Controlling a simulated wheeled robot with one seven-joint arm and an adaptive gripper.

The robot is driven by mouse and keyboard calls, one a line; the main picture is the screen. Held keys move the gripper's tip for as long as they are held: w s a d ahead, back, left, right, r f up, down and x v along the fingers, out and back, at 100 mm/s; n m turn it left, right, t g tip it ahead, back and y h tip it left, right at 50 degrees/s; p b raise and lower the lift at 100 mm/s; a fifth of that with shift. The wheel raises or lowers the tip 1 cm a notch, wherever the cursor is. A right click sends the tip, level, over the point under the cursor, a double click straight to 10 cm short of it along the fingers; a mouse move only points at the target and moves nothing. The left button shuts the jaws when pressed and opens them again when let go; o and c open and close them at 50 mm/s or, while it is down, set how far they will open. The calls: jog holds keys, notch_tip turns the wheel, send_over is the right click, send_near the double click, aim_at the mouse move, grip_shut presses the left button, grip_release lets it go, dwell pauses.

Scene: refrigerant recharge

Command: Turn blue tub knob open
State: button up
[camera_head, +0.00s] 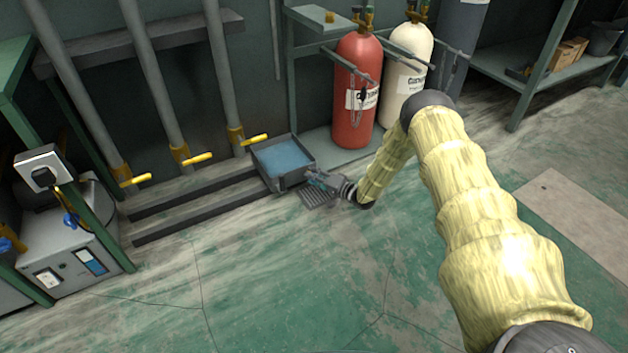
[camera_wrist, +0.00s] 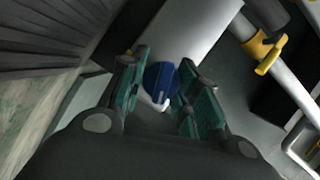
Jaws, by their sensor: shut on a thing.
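The tub (camera_head: 297,180) is a dark grey square basin with blue liquid, on the floor beside the red cylinder. The blue knob (camera_wrist: 161,80) is round with a white pointer mark, seen in the wrist view between my two green-padded fingers. My gripper (camera_wrist: 166,96) is shut on the blue knob, with one finger on each side. In the head view my gripper (camera_head: 316,179) is low at the tub's front right corner. The knob cannot be made out there.
A red cylinder (camera_head: 356,105) and a white cylinder (camera_head: 404,85) stand behind my arm. Pipes with yellow valve handles (camera_head: 200,158) rise at the left. A grey machine (camera_head: 75,255) stands at far left. The front floor is clear.

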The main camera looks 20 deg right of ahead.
jog(key=shift+d+f+m+t+y+b, duration=0.1)
jog(key=shift+m+t+y+b, duration=0.35)
jog(key=shift+m, duration=0.45)
jog(key=shift+f+m+t+y+b, duration=0.15)
jog(key=shift+m+y+b, duration=0.1)
jog(key=shift+m+b, duration=0.5)
jog(key=shift+r+m, duration=0.15)
jog(key=shift+m, duration=0.1)
jog(key=o, duration=1.1)
jog(key=shift+c, duration=0.2)
jog(key=v, duration=1.2)
